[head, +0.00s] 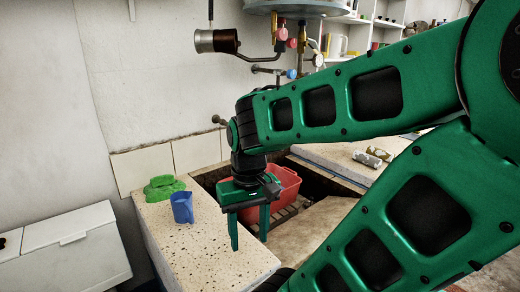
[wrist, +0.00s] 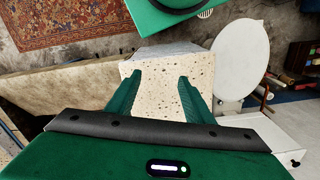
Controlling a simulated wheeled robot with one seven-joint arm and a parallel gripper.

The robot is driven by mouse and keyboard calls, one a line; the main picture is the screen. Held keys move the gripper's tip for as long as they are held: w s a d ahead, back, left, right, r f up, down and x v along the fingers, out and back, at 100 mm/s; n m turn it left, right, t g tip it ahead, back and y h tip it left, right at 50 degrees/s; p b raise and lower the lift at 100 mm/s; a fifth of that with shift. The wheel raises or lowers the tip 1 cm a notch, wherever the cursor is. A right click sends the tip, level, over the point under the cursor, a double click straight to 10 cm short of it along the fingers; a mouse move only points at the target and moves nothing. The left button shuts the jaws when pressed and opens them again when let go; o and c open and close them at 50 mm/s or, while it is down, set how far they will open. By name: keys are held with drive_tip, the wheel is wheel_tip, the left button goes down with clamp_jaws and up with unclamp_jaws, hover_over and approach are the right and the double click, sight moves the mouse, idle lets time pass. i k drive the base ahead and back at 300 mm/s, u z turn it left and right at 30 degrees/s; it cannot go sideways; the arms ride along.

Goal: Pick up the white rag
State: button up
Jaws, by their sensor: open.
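I cannot make out a white rag in either view. My gripper (head: 249,240) is open and empty, its two green fingers pointing down over the right part of the speckled stone slab (head: 200,250). In the wrist view my gripper (wrist: 160,79) shows its fingers spread apart above the bare slab (wrist: 158,92), with nothing between them. My arm covers much of the right side of the head view, and whatever lies behind it is hidden.
Two cans (head: 367,158) lie on the far slab. The slab's front is clear.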

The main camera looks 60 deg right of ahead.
sight(369, 160)
drive_tip(key=z, duration=2.45)
